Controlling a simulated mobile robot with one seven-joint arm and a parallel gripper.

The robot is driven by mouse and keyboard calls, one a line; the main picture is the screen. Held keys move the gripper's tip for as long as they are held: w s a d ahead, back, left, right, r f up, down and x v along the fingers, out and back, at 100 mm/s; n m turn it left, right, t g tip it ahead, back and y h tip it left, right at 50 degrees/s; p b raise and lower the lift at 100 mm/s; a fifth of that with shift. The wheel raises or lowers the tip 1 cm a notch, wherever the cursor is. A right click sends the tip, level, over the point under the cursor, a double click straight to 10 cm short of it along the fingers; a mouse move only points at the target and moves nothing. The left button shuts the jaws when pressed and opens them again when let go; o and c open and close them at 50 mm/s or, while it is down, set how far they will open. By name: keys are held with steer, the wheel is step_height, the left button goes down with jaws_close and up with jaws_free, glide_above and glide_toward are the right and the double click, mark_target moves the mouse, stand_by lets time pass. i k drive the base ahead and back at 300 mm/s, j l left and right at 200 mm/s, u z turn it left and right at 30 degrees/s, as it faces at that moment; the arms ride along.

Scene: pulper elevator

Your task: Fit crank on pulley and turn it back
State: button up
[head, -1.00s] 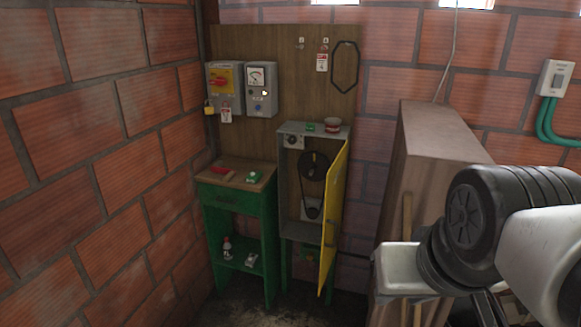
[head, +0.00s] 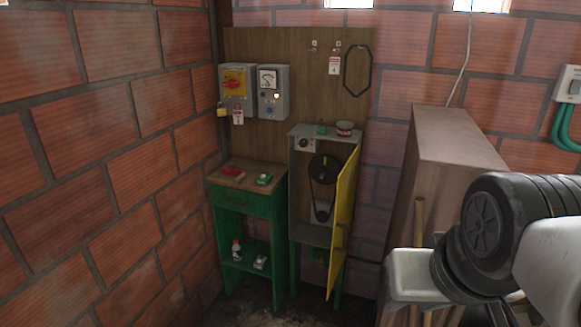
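The large black pulley (head: 325,169) sits inside an open grey cabinet (head: 300,215). A belt runs from it down to a small pulley (head: 321,211). The cabinet's yellow door (head: 343,222) stands open on the right. A small red item (head: 233,171) lies on the green workbench's wooden top (head: 222,177); it is too small to tell if it is the crank. No crank can be made out on the pulley. My arm fills the lower right, well short of the cabinet; my gripper does not show.
A green item (head: 264,179) lies on the bench. A bottle (head: 236,250) stands on its lower shelf. Control boxes (head: 273,92), a padlock (head: 221,110) and a spare belt (head: 357,70) hang on the board. A tall wooden box (head: 450,140) and pale basin (head: 410,270) stand right.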

mark_target(228, 169)
steer(key=i+j+u, duration=0.25)
steer(key=i, duration=0.4)
steer(key=i+j+u, duration=0.3)
steer(key=i, duration=0.35)
steer(key=i+u, duration=0.25)
steer(key=i, duration=0.45)
steer(key=i+z, duration=0.1)
steer(key=i, duration=0.3)
steer(key=i+j, duration=0.15)
steer(key=i, duration=0.2)
steer(key=l+z, duration=0.05)
